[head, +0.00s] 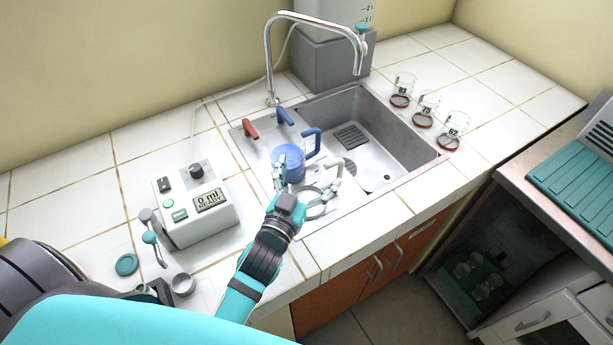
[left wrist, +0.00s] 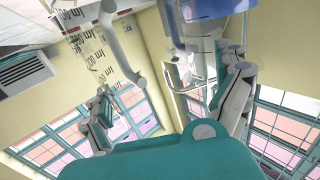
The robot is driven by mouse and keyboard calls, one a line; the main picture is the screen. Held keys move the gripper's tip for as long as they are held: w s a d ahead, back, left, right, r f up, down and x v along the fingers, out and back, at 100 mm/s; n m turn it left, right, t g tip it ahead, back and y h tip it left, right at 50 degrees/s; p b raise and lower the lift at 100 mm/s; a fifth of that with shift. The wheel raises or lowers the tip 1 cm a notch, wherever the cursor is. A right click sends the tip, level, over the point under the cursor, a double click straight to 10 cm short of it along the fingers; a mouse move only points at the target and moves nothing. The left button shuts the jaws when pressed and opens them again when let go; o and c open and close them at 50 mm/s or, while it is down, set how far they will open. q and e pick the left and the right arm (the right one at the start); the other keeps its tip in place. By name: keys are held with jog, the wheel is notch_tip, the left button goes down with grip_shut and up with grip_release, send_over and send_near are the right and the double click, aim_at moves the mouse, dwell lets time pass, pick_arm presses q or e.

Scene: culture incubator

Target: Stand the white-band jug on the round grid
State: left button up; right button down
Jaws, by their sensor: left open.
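A clear graduated jug with a pale handle (head: 312,212) stands at the front-left of the sink, partly covered by my left gripper. I take it for the white-band jug, though its band is not clear. Its markings show in the left wrist view (left wrist: 92,48). My right gripper is out of view.
The sink (head: 408,130) has a rectangular grate (head: 351,137) and a tall tap (head: 268,60) behind it. Several beakers (head: 424,110) stand on red bases to the right. A white control box (head: 199,214) stands left. Tiles between box and back wall are mostly clear.

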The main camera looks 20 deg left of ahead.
pick_arm(q)
jog(key=shift+r, duration=0.35)
jog(key=g+p, duration=0.4)
jog(key=p, duration=0.2)
send_near(298, 187)
jog(key=x, duration=0.3)
jog(key=p+x, duration=0.1)
jog(key=x, duration=0.5)
jog(key=shift+w+d+r+p, duration=0.1)
jog(key=shift+d+r+p, duration=0.05)
jog(key=shift+r+p, duration=0.25)
jog(key=p+x, duration=0.2)
jog(key=x, duration=0.2)
jog(key=shift+w, duration=0.35)
jog(key=shift+w+f+g, duration=0.25)
jog(key=shift+w+g, duration=0.05)
jog(key=shift+w, duration=0.1)
jog(key=shift+s, duration=0.1)
jog(key=shift+c, duration=1.2)
jog(key=c, duration=1.2)
jog(key=shift+c, duration=0.5)
